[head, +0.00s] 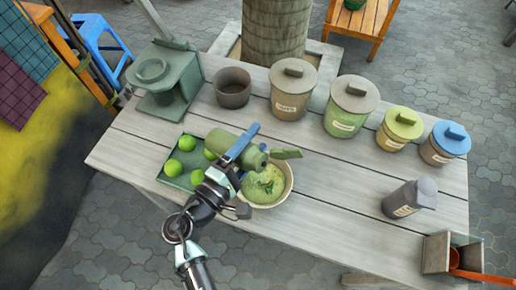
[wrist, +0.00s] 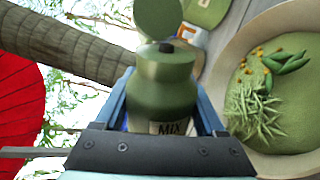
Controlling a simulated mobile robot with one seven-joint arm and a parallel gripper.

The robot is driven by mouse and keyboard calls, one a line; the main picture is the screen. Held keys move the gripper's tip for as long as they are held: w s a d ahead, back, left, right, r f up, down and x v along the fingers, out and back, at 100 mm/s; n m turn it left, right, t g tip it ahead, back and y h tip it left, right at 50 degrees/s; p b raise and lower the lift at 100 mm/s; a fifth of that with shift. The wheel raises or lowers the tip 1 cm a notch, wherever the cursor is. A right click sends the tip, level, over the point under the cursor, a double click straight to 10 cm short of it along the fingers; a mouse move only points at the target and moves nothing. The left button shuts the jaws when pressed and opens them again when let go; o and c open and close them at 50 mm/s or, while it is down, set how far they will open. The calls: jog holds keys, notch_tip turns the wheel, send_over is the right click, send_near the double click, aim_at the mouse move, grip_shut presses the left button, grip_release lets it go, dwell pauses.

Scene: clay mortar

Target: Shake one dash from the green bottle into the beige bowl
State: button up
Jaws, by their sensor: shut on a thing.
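My gripper (head: 240,147) is shut around the body of the green bottle (head: 222,141). The bottle lies nearly on its side in the air, its narrow end pointing right over the beige bowl (head: 289,190). In the wrist view the bottle (wrist: 165,97) shows a partly hidden label reading "Mix" and a small dark tip, between the fingers of my gripper (wrist: 165,105). The bowl (wrist: 222,62) is at the right there, holding green food with leafy sprigs and small orange bits. I cannot tell whether anything is leaving the bottle.
A green tray (head: 172,182) with several green fruits lies left of the bowl. Behind stand a green press-like stand (head: 165,80), a brown pot (head: 233,87) and several lidded canisters (head: 292,92). The table's front middle is clear.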

jog(key=shift+w+a+f+m+b, duration=0.25)
jog(key=shift+f+m+b, duration=0.3)
jog(key=shift+m+b, duration=0.5)
jog(key=shift+r+m+b, duration=0.2)
jog(key=shift+m+b, duration=0.35)
notch_tip(320, 180, up, 2)
jog(key=m+b, duration=0.1)
jog(key=m, duration=0.1)
jog(key=m+b, duration=0.1)
jog(key=m, duration=0.1)
jog(key=shift+s+r, duration=0.1)
jog(key=shift+r, duration=0.1)
jog(key=shift+d, duration=0.1)
